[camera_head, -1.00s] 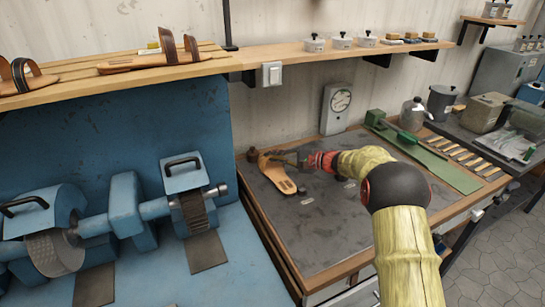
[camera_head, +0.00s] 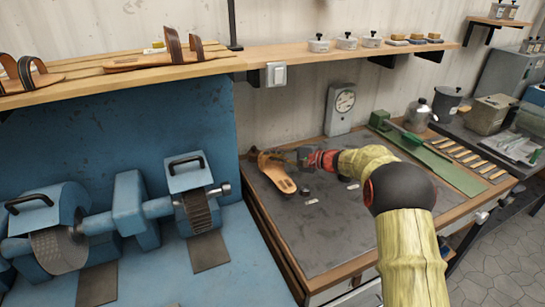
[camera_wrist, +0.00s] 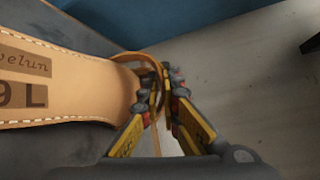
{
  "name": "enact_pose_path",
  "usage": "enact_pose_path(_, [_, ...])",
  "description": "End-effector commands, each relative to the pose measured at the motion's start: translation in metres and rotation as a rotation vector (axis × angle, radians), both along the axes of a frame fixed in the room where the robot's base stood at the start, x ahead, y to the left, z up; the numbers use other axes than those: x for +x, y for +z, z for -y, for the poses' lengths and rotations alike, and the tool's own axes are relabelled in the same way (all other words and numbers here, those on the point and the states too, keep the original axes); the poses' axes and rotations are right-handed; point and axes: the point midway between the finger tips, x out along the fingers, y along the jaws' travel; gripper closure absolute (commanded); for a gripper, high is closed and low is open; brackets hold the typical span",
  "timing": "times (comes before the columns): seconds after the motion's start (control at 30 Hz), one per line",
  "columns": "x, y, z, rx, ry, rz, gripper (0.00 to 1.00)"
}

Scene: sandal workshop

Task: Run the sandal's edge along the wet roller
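The tan sandal (camera_head: 280,176) lies at the left part of the dark bench top, its strap end toward the back. My gripper (camera_head: 291,156) is at its strap from the right. In the wrist view my gripper's fingertips (camera_wrist: 162,88) are close together on the thin tan strap (camera_wrist: 150,62). The sandal's footbed (camera_wrist: 75,85) with dark printed letters extends to the left. I cannot tell whether the sole touches the bench. The blue machine at left carries a dark ribbed roller (camera_head: 198,212) and a grey wheel (camera_head: 58,250); which one is wet does not show.
A wooden rim (camera_head: 272,242) edges the bench, beside the blue machine. A dial gauge (camera_head: 341,108) and a green strip (camera_head: 440,165) are farther back. Other sandals (camera_head: 165,58) stand on the upper shelf.

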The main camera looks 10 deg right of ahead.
Motion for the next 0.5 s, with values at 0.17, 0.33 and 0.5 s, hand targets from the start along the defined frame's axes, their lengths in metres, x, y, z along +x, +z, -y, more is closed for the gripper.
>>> enact_pose_path(0.17, [0.000,0.020,0.000,0.000,0.000,0.002,1.00])
enact_pose_path(0.33, [0.000,0.035,0.000,0.000,0.000,0.003,1.00])
enact_pose_path(0.5, [0.000,0.051,0.000,0.000,0.000,0.003,1.00])
